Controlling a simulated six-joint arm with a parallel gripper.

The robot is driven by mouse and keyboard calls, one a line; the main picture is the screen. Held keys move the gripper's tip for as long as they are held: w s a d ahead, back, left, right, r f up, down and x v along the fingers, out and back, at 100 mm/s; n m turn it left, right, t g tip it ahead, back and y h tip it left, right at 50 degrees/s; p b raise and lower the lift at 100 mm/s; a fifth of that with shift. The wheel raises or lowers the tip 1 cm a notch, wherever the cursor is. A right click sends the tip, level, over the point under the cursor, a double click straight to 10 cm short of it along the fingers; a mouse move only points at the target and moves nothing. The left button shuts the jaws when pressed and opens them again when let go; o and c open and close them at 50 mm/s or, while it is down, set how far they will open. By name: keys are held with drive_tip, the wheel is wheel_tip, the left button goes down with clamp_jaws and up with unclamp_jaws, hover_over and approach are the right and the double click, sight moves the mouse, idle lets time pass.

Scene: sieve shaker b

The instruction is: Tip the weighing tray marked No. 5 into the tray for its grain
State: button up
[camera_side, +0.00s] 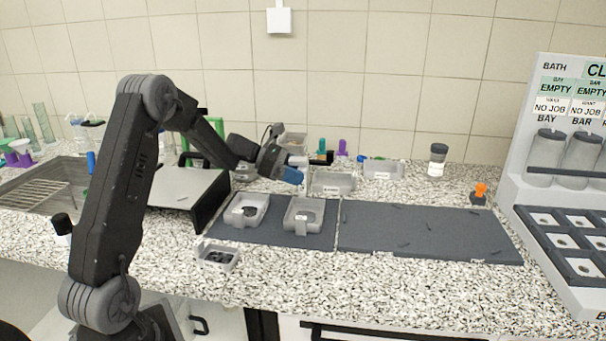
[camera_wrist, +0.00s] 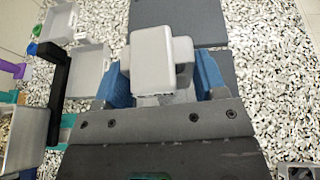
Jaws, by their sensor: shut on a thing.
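My gripper (camera_side: 290,175) is in the air above the back of the dark mat, its blue fingertips pointing right. In the wrist view its blue fingers (camera_wrist: 163,82) are closed on both sides of a pale grey weighing tray (camera_wrist: 152,55). The tray looks tilted, with its underside or outer wall toward the camera; its contents and any number are hidden.
A small tray with dark grains (camera_side: 217,258) stands at the counter's front. Pale trays (camera_side: 332,182) (camera_side: 383,168) stand behind the mats. The right dark mat (camera_side: 430,232) holds only small dark slivers. A jar (camera_side: 438,160), an orange-topped item (camera_side: 480,193) and a sample rack (camera_side: 540,150) are farther right.

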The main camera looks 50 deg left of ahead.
sight(295, 158)
drive_tip(key=g+y, duration=0.1)
drive_tip(key=g, duration=0.1)
drive_tip(key=r+g+y, duration=0.1)
drive_tip(key=y, duration=0.1)
drive_tip(key=shift+r+g+y, duration=0.15)
drive_tip(key=shift+g+y, duration=0.15)
drive_tip(key=shift+g, duration=0.1)
drive_tip(key=g+y, duration=0.1)
drive_tip(key=r+g+y, duration=0.1)
drive_tip(key=g, duration=0.1)
drive_tip(key=shift+w+y, duration=0.1)
drive_tip(key=shift+y, duration=0.3)
drive_tip(key=g+y, duration=0.2)
drive_tip(key=r+g+y, duration=0.1)
drive_tip(key=g+y, duration=0.1)
drive_tip(key=shift+d+r+g, duration=0.1)
drive_tip(key=shift+g, duration=0.2)
drive_tip(key=shift+r+g+y, duration=0.4)
drive_tip(key=shift+g+y, duration=0.6)
drive_tip(key=shift+g, duration=0.1)
drive_tip(key=shift+s, duration=0.2)
